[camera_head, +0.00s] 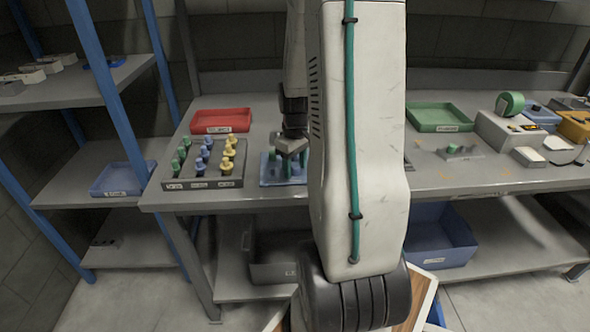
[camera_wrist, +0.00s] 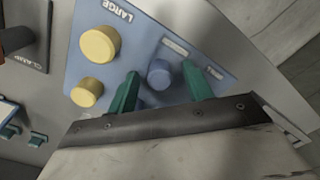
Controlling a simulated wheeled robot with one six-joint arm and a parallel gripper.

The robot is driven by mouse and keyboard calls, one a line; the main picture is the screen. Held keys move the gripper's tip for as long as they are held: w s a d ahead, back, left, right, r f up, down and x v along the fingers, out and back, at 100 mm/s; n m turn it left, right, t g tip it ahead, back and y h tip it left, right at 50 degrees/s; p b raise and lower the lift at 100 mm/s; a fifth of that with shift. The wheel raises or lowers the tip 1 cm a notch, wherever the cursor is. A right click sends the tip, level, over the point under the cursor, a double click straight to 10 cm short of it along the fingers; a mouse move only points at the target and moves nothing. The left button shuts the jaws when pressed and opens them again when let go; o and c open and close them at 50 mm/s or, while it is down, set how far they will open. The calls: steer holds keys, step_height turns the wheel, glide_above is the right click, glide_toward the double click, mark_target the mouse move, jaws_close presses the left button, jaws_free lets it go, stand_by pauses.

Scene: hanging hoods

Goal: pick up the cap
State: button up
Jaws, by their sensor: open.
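My gripper (camera_head: 293,157) hangs over a blue board (camera_head: 271,180) on the bench, left of my arm. In the wrist view its two green fingers are apart, with the gap between their tips (camera_wrist: 160,70) empty of any grip. A round blue cap (camera_wrist: 158,76) stands on the board between the fingers, apart from both as far as I can see. Two round yellow caps, a bigger one (camera_wrist: 100,43) and a smaller one (camera_wrist: 87,92), stand left of the fingers by the "LARGE" label. The pictures do not show which cap is meant.
A dark tray (camera_head: 205,183) of green, blue and yellow capped pieces stands left of the board. A red tray (camera_head: 221,121) lies behind it. A green tray (camera_head: 439,117) and a grey box (camera_head: 509,131) are right of my arm. My arm hides the bench's middle.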

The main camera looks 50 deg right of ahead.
steer(key=c, duration=1)
steer(key=shift+r, duration=0.1)
steer(key=shift+c, duration=0.2)
